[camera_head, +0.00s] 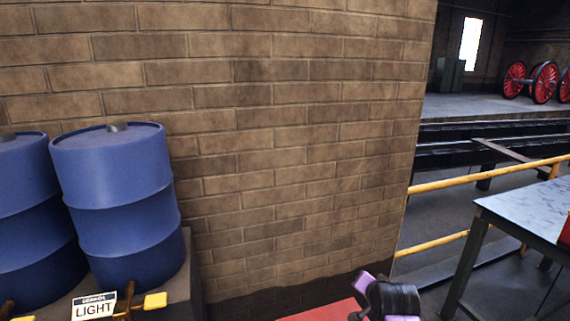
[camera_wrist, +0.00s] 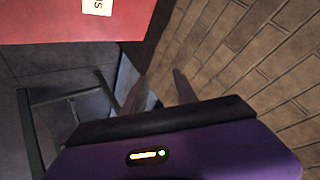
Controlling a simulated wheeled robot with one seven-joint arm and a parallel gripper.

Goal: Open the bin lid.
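A red flat surface (camera_head: 335,312), which looks like the top of the bin, shows at the bottom edge of the head view. Most of it is cut off, and I cannot make out a lid edge or handle. In the wrist view a red panel (camera_wrist: 60,24) with a white label fills the upper left; it may be the same bin. My gripper (camera_wrist: 158,82) shows two grey fingers spread apart with nothing between them. The panel lies up and left of the fingers, apart from them. In the head view my purple and black wrist is right of the red surface; its fingertips are hidden.
A brick wall (camera_head: 300,130) stands behind the red surface and close on the right in the wrist view. Blue drums (camera_head: 115,190) stand on a ledge at left. A metal table (camera_head: 520,210) and a yellow railing (camera_head: 480,178) are at right, with dark floor between.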

